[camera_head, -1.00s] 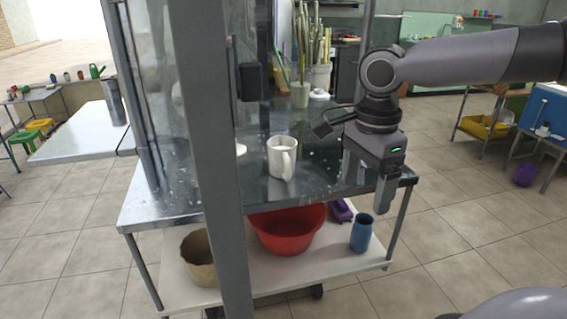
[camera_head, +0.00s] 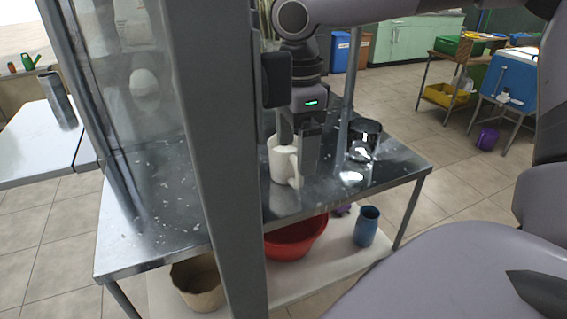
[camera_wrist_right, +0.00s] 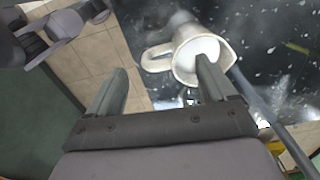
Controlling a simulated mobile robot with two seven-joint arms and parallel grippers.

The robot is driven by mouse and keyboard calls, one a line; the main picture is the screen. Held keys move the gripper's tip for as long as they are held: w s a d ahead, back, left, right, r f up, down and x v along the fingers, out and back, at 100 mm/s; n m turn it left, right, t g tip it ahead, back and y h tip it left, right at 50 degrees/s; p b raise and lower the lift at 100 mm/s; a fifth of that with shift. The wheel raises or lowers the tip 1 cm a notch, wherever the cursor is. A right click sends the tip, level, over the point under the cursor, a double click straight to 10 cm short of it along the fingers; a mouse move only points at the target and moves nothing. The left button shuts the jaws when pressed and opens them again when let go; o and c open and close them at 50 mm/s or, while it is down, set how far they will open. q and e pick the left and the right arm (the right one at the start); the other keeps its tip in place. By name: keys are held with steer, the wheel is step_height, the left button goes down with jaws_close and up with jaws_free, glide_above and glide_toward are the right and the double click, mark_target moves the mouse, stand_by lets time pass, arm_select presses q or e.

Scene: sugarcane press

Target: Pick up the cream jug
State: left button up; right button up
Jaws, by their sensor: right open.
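The cream jug (camera_head: 281,168) stands upright on the metal table, with its handle toward the right in the head view. My right gripper (camera_head: 298,158) points down at the jug, with one finger over its mouth and the other by the handle. In the right wrist view the cream jug (camera_wrist_right: 186,38) shows its open rim and its handle, which lies between the open fingers of the right gripper (camera_wrist_right: 162,66). One finger overlaps the mouth; I cannot tell whether it reaches inside or touches. My left gripper is not in view.
A grey post (camera_head: 200,150) stands close in front of the table (camera_head: 150,225). A dark shiny pot (camera_head: 366,138) is right of the jug. On the lower shelf are a red basin (camera_head: 292,241), a tan pot (camera_head: 197,287) and a blue cup (camera_head: 367,226).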

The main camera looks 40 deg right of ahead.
mark_target(295, 159)
step_height(295, 159, down, 5)
steer(key=shift+s+f, duration=0.1)
steer(key=shift+f+b, duration=0.2)
steer(key=shift+b, duration=0.1)
steer(key=shift+c, duration=0.3)
steer(key=c, duration=1.4)
steer(key=shift+r, duration=0.2)
steer(key=shift+r, duration=0.15)
step_height(295, 159, up, 19)
steer(key=p, duration=0.3)
steer(key=shift+r, duration=0.15)
stand_by(2.5)
